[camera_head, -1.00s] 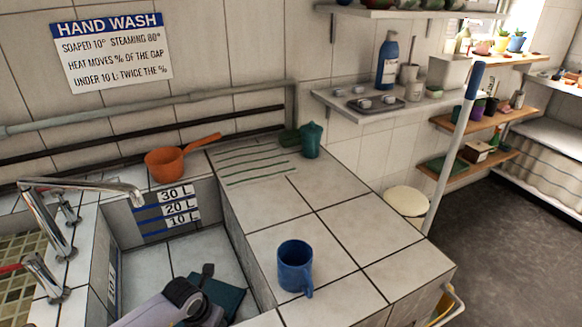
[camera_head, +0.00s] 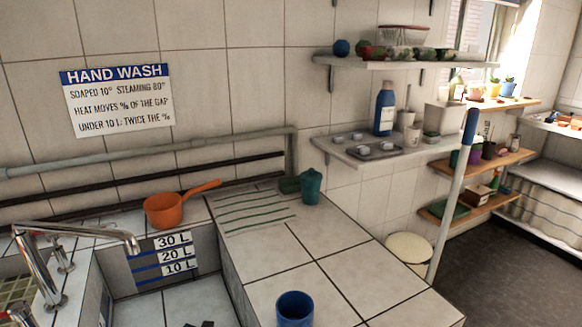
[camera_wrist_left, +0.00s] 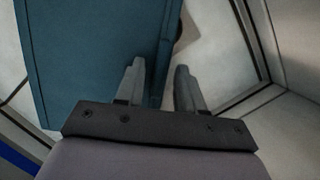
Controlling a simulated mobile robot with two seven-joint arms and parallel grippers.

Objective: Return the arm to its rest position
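My left gripper (camera_wrist_left: 160,70) shows in the left wrist view with its two grey fingers apart. A flat dark teal thing (camera_wrist_left: 85,60) lies beyond the left finger, its edge crossing behind the gap; I cannot tell if they touch. Pale tile surfaces show beyond it. In the head view only a small dark piece, possibly of my left arm, shows at the bottom edge over the sink basin (camera_head: 185,300). My right gripper is in neither view.
A blue mug (camera_head: 294,309) stands on the tiled counter (camera_head: 330,250), cut by the lower frame edge. An orange pan (camera_head: 165,210) sits on the back ledge. A chrome faucet (camera_head: 75,232) is at left. A teal cup (camera_head: 311,186) and a pale pole (camera_head: 452,190) stand farther right.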

